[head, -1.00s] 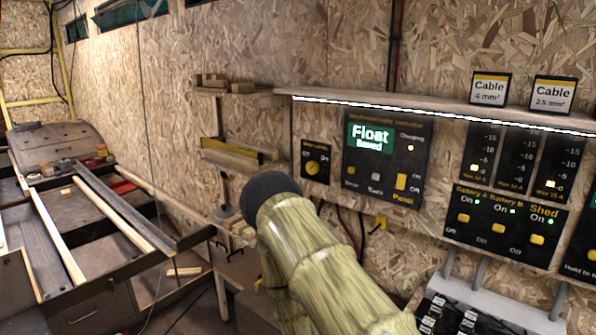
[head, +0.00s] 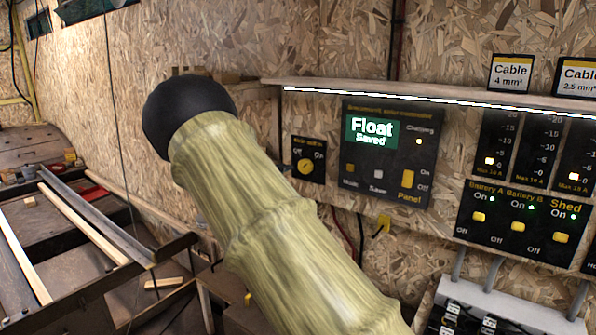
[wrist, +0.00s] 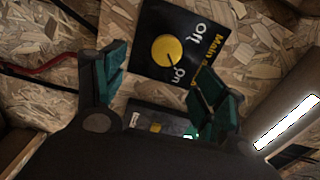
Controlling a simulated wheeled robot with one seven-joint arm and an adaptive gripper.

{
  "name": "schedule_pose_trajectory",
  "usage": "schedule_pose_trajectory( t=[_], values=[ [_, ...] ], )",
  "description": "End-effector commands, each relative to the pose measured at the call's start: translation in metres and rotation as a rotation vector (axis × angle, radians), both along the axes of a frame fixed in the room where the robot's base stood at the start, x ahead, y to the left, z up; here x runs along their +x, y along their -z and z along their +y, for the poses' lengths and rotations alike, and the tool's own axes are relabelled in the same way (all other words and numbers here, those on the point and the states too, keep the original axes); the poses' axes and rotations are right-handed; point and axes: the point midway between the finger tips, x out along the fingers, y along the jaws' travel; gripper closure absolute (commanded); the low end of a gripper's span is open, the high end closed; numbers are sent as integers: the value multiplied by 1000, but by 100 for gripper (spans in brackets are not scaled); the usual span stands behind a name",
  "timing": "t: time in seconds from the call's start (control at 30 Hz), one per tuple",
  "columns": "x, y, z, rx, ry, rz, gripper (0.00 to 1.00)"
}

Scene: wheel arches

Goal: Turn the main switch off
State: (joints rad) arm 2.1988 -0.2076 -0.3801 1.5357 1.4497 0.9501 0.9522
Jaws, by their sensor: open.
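The main switch (head: 306,166) is a small black panel with a round yellow knob, on the chipboard wall left of the Float display panel. In the wrist view the main switch (wrist: 172,60) appears turned, with its knob between On and Off lettering. I cannot surely tell which mark the knob points to. My gripper (wrist: 165,68) is open and empty, its teal fingers spread to either side of the knob's position in the wrist view. The knob is ahead of the fingers, apparently apart from them. In the head view my arm hides the gripper.
The display panel (head: 385,153) and the breaker panel (head: 525,220) are right of the switch. A shelf with a light strip (head: 430,103) runs above them. A workbench (head: 80,240) stands at left. A red cable (wrist: 45,65) shows in the wrist view.

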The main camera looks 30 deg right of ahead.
Motion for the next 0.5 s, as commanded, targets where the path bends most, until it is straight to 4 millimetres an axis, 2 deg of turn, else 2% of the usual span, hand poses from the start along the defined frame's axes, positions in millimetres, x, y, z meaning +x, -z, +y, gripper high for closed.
schedule_pose_trajectory(
  t=[0.13, 0.5],
  values=[
    [3, -13, -7, 11, 16, -47, 29],
    [22, -13, -56, 9, 17, -43, 29]
  ],
)
